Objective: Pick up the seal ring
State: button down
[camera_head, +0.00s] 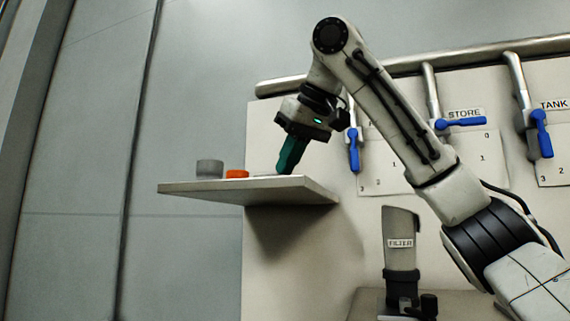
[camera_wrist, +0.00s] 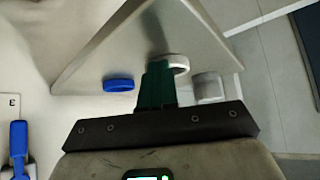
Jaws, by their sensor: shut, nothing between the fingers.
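Small round parts stand on a pale shelf (camera_head: 285,192). In the wrist view a white ring (camera_wrist: 180,63) lies on the shelf (camera_wrist: 150,55), partly hidden behind my fingers. A blue ring-shaped part (camera_wrist: 118,85) lies to their left and a grey cup-like part (camera_wrist: 208,86) to their right. The head view shows the grey part (camera_head: 210,168) and a low orange part (camera_head: 237,174) beside it. I cannot tell for sure which is the seal ring. My gripper (camera_head: 282,171), with green fingers, is shut and empty, pointing down close to the shelf top. Its fingers (camera_wrist: 157,65) also show in the wrist view.
The shelf juts from a pale panel with pipes and blue valve handles (camera_head: 353,150) to the right of my gripper. A post labelled FILTER (camera_head: 401,240) stands below right. Left of the shelf is open room before a grey wall.

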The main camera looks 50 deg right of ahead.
jog(key=shift+s+f+b, duration=0.15)
jog(key=shift+s+b, duration=0.15)
jog(key=shift+s, duration=0.15)
jog(key=shift+s+a+b, duration=0.25)
jog(key=shift+s+a, duration=0.05)
jog(key=shift+s, duration=0.4)
jog(key=shift+s+a+b, duration=0.2)
jog(key=shift+s+a, duration=0.05)
jog(key=shift+s, duration=0.4)
jog(key=shift+d, duration=0.35)
jog(key=shift+a, duration=0.15)
